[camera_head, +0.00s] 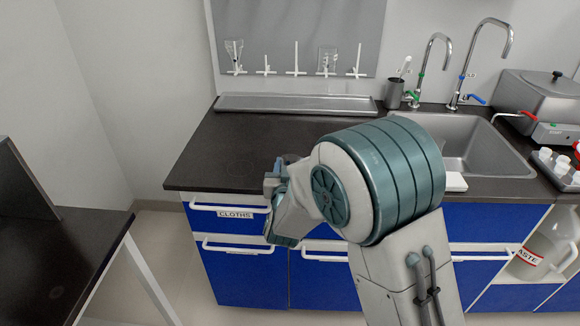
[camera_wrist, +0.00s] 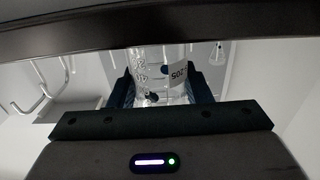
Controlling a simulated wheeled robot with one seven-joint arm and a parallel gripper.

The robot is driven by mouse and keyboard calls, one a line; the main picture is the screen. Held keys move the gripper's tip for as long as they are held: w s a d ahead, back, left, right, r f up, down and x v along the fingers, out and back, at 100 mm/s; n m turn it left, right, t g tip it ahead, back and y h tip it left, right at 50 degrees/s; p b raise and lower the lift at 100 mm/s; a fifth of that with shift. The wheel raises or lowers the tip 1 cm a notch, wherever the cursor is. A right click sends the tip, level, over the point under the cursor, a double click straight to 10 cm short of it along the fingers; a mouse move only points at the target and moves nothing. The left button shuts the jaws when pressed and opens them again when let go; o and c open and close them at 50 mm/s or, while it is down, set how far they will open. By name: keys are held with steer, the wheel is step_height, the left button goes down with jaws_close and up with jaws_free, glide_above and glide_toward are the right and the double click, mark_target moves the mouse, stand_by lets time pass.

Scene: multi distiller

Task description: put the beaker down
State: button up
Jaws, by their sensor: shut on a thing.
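The beaker (camera_wrist: 160,75) is clear glass with printed marks and a white label, seen in the wrist view. My gripper (camera_wrist: 163,88) is shut on it, with a dark finger on each side of the glass. In the head view my gripper (camera_head: 277,188) is at the front edge of the dark countertop (camera_head: 235,150), in front of the blue drawers. My own arm hides most of the gripper there, and I cannot make out the beaker clearly. I cannot tell whether the beaker touches any surface.
The counter left of my arm is clear up to a metal tray (camera_head: 295,103) below the drying rack (camera_head: 300,35). A sink (camera_head: 480,150) with taps is on the right, beside a grey bath (camera_head: 540,95). A dark cup (camera_head: 394,94) stands behind. Another table (camera_head: 60,255) is at left.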

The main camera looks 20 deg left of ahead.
steer(key=shift+f, duration=0.15)
steer(key=o, duration=0.9)
steer(key=shift+o, duration=0.2)
steer(key=shift+r, duration=0.25)
steer(key=v, duration=1.2)
steer(key=shift+b, duration=0.4)
steer(key=shift+f, duration=0.1)
